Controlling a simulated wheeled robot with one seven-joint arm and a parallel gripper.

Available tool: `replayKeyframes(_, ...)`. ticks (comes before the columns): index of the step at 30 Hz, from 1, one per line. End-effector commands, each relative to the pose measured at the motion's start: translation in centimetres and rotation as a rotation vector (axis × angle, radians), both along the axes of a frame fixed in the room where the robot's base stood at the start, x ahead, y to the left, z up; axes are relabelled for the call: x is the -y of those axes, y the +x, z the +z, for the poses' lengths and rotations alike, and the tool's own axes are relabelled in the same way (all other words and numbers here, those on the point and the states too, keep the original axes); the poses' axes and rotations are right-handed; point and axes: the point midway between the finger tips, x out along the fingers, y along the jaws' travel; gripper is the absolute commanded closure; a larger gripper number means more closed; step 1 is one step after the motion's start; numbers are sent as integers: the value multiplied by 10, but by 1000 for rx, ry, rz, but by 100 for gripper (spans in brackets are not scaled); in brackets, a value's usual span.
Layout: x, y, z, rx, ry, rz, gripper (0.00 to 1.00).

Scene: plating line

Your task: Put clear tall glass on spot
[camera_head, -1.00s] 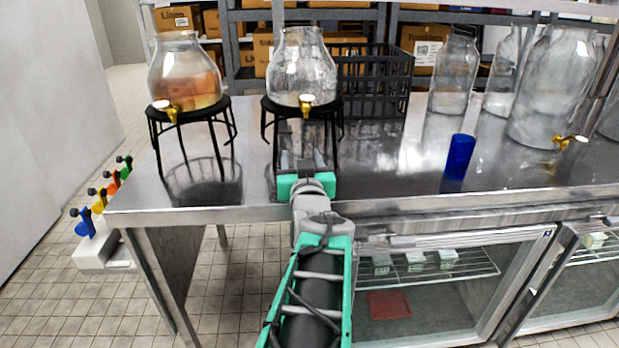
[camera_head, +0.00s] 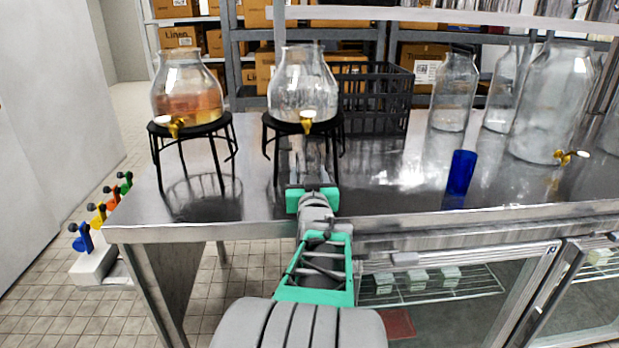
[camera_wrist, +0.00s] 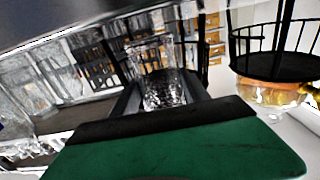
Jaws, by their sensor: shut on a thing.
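My gripper (camera_head: 312,172) reaches over the front of the steel counter, in front of and partly between the legs of a black stand (camera_head: 303,125). It is shut on the clear tall glass (camera_wrist: 160,75), which shows between the fingers in the wrist view (camera_wrist: 158,88). In the head view the glass is hard to tell from the shiny counter and fingers. The stand bears a clear, empty-looking jar (camera_head: 303,88) with a gold tap (camera_head: 307,120) facing front, above the gripper. I cannot make out a marked spot on the counter.
A second stand (camera_head: 190,130) with an amber-filled jar (camera_head: 187,97) is at left. A black crate (camera_head: 378,98) stands behind. A blue cup (camera_head: 460,173) and several large clear jars (camera_head: 550,105) are at right. The steel counter (camera_head: 390,195) is clear between gripper and cup.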

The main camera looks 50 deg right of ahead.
Motion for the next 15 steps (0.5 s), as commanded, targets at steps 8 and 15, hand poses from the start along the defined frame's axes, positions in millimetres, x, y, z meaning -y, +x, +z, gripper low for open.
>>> replayKeyframes(8,20,18,0,1,1,1,96)
replayKeyframes(15,33,29,-8,1,-1,0,96)
